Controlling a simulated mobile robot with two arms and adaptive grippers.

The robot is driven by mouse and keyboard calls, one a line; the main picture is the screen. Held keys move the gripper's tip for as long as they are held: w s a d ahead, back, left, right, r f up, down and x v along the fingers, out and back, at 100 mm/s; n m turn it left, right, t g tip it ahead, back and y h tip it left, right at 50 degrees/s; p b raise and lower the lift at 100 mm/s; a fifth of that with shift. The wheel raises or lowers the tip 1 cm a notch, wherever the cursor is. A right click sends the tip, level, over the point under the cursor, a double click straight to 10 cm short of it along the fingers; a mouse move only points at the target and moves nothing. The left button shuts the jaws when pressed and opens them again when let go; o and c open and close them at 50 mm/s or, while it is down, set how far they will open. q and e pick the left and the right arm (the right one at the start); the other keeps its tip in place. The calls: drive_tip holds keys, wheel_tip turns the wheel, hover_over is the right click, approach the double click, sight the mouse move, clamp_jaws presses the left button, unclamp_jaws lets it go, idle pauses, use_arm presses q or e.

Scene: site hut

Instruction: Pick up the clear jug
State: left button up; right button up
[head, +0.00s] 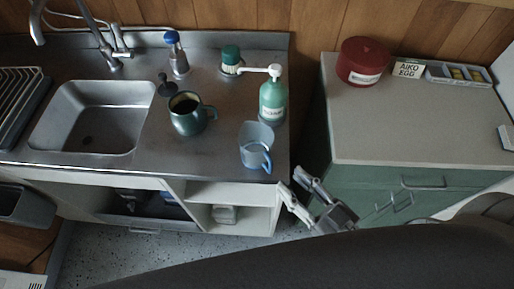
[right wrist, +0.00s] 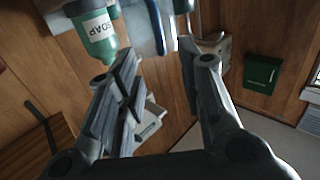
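The clear jug (head: 254,142) is bluish and see-through with a blue handle. It stands upright near the front right edge of the steel sink counter, in front of the soap bottle. My right gripper (head: 292,182) is in front and to the right of the jug, apart from it, beyond the counter's edge. Its fingers are spread with nothing between them. In the right wrist view the open fingers (right wrist: 160,52) point towards a bluish clear shape (right wrist: 148,25) at the top, which looks like the jug, partly cut off. My left gripper is not in view.
The green soap bottle (head: 272,102) stands just behind the jug; a dark green mug (head: 187,118) is to its left. A brush (head: 231,60) and a blue-capped bottle (head: 177,55) stand farther back. The grey-topped cabinet (head: 400,125) is to the right, across a gap.

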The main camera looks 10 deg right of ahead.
sight(271, 164)
drive_tip(key=shift+p+x, duration=0.95)
drive_tip(key=shift+x, duration=2.4)
drive_tip(key=shift+w+a, duration=0.3)
drive_tip(key=shift+a, duration=0.05)
clamp_jaws()
